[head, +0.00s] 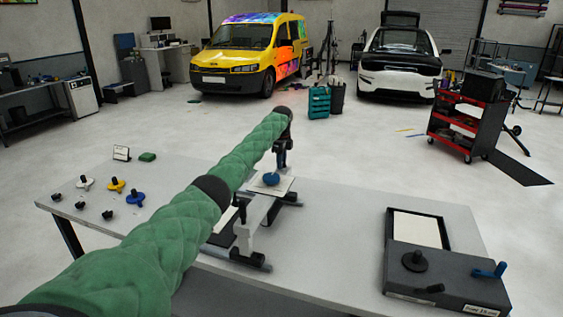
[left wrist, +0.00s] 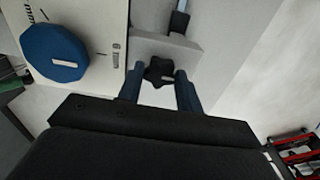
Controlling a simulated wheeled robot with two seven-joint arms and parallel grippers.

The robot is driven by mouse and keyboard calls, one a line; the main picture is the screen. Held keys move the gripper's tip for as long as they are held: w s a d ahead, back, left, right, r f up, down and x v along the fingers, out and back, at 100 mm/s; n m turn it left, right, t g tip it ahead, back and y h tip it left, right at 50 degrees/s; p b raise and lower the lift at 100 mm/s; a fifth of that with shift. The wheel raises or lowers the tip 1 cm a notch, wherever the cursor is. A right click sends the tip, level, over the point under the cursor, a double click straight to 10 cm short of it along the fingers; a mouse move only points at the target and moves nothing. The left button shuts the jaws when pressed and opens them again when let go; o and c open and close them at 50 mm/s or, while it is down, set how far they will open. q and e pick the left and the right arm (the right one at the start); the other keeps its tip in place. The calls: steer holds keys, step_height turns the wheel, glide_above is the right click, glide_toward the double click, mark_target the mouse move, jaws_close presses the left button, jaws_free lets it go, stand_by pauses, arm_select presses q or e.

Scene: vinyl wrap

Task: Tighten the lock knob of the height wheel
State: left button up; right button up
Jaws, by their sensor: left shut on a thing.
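The blue many-sided height wheel (left wrist: 52,54) sits on a white plate with printed marks in the left wrist view. It also shows in the head view (head: 271,179) on the stand on the table. The lock knob (left wrist: 159,72), a small black star-shaped knob on a grey block, is to the right of the wheel. My left gripper (left wrist: 158,86) has a finger on each side of this knob and is shut on it. In the head view the gripper (head: 281,165) points down just behind the wheel, and the lock knob is hidden there. My right gripper is in neither view.
The stand (head: 249,229) stands on the grey table (head: 330,215). Several loose knobs, including a yellow one (head: 116,185) and a blue one (head: 135,198), lie at the left. A dark grey box (head: 450,262) with a blue-handled lever and an open tray (head: 446,232) are at the right.

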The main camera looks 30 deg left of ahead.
arm_select(q)
steer(key=shift+w+r, duration=0.1)
steer(key=shift+r, duration=0.05)
steer(key=o, duration=1)
steer(key=shift+d, duration=0.1)
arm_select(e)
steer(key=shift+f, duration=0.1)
arm_select(q)
steer(key=shift+r+b, duration=0.3)
steer(key=shift+b, duration=0.05)
step_height(320, 180, up, 5)
steer(key=shift+r+b, duration=0.2)
steer(key=shift+b, duration=0.95)
steer(key=shift+r, duration=0.8)
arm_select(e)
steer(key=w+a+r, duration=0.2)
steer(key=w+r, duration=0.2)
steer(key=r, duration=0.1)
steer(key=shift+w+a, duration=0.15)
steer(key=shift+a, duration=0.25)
